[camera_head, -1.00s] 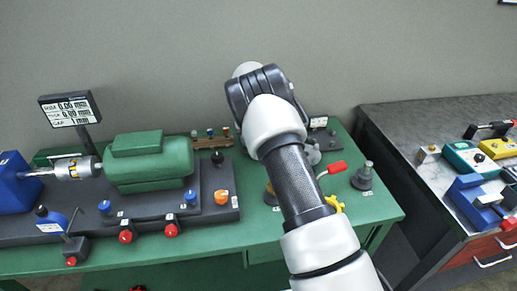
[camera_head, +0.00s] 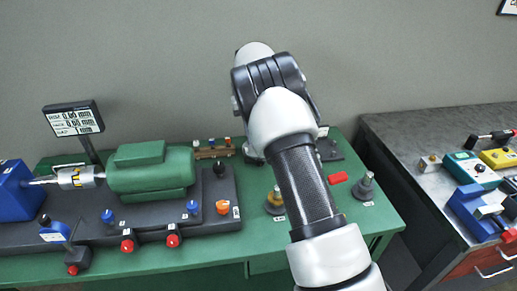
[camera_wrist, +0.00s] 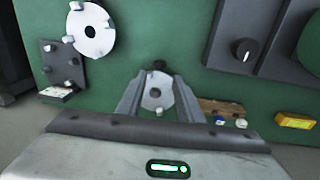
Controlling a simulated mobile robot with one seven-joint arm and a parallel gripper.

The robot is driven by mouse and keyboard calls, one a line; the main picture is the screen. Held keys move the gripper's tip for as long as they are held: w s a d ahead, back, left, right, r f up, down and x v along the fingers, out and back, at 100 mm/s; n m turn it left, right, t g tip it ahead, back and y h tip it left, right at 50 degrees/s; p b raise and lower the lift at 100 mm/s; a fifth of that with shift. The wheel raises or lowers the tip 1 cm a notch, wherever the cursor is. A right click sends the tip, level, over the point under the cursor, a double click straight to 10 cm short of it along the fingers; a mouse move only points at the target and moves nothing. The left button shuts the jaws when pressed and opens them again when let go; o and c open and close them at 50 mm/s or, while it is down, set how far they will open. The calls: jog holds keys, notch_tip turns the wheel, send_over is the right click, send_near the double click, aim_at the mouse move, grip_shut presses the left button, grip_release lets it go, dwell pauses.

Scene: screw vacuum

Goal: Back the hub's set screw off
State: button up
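A small silver disc with a dark centre hole (camera_wrist: 157,101) shows between the fingers of my gripper (camera_wrist: 159,84) in the wrist view. A dark round knob or screw head (camera_wrist: 160,65) is just beyond it. The fingers stand apart on either side of the disc; I see no clear contact. A larger silver disc (camera_wrist: 88,38) with small pegs lies at upper left. I cannot tell for sure which disc is the hub, and no set screw is clear. A silver coupling (camera_head: 76,178) sits between the blue block (camera_head: 16,188) and green motor (camera_head: 150,172). My arm hides my gripper in the head view.
A wooden rack (camera_head: 213,152) stands at the back of the green table (camera_head: 205,258). A red handle (camera_head: 337,178) and a dark post (camera_head: 366,185) are right of my arm. Knobs line the motor's dark base (camera_head: 150,215). A second bench (camera_head: 420,165) stands right.

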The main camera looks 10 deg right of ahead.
notch_tip(320, 180, up, 7)
jog(key=shift+a+f+p, duration=0.15)
jog(key=shift+a+p, duration=0.1)
jog(key=shift+p, duration=0.1)
jog(key=o, duration=0.3)
jog(key=shift+d+f, duration=0.2)
jog(key=shift+d, duration=0.05)
jog(key=s+d+f+m+t+y+b, duration=0.1)
jog(key=s+d+f+m+y+b, duration=0.2)
jog(key=d, duration=0.4)
jog(key=s+a+n+t+b, duration=0.3)
jog(key=s+t+b, duration=0.1)
jog(key=b, duration=0.1)
jog(key=b+x, duration=0.4)
jog(key=x, duration=1.2)
jog(key=shift+d, duration=0.1)
